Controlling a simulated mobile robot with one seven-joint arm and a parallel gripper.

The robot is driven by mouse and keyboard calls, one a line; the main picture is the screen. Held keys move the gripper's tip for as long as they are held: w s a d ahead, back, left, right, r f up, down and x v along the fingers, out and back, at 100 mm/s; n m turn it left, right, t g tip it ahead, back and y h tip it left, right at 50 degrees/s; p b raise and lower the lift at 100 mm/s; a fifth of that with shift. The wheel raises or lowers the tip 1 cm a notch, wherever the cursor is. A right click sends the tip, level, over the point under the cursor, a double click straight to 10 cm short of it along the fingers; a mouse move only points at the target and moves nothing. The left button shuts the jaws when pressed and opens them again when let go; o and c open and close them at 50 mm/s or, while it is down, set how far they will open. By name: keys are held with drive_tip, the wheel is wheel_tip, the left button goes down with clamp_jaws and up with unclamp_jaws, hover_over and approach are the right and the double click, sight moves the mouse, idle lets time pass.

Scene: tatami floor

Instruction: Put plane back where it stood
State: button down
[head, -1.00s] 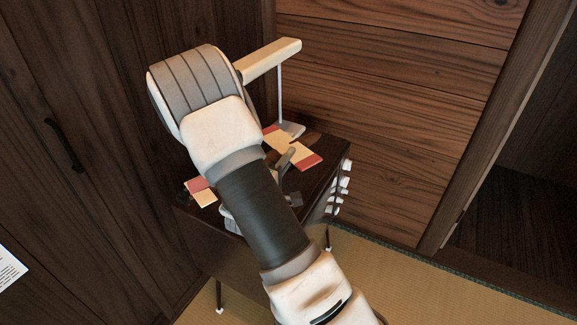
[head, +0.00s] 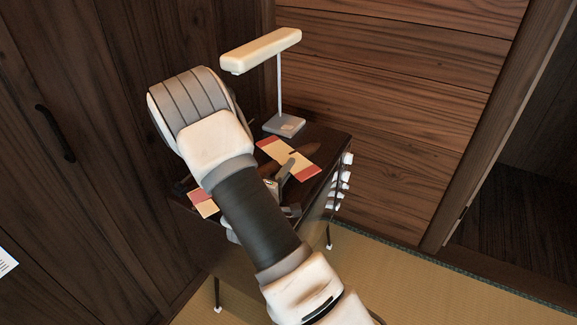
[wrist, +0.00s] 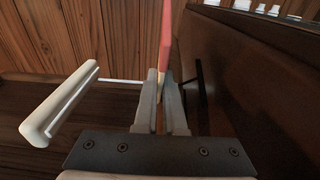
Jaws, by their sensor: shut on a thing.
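The toy plane has cream wings with red ends; in the head view one wing (head: 272,152) shows to the right of my arm and a red-and-cream end (head: 203,203) shows to its left. Its middle is hidden behind my arm. In the wrist view a red wing end (wrist: 166,38) stands edge-on beyond my fingertips. My gripper (wrist: 161,78) is shut on the plane, over the dark cabinet (head: 325,150). I cannot tell whether the plane touches the cabinet top.
A cream lamp (head: 262,50) stands on a grey base (head: 284,125) at the back of the cabinet, close behind the plane. White knobs (head: 346,159) stick out on the cabinet's right side. Wooden walls close in behind and at left. Tatami floor (head: 420,280) is clear at right.

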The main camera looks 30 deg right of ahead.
drive_tip(key=shift+f+b, duration=0.6)
drive_tip(key=shift+b, duration=0.05)
drive_tip(key=c, duration=0.9)
unclamp_jaws()
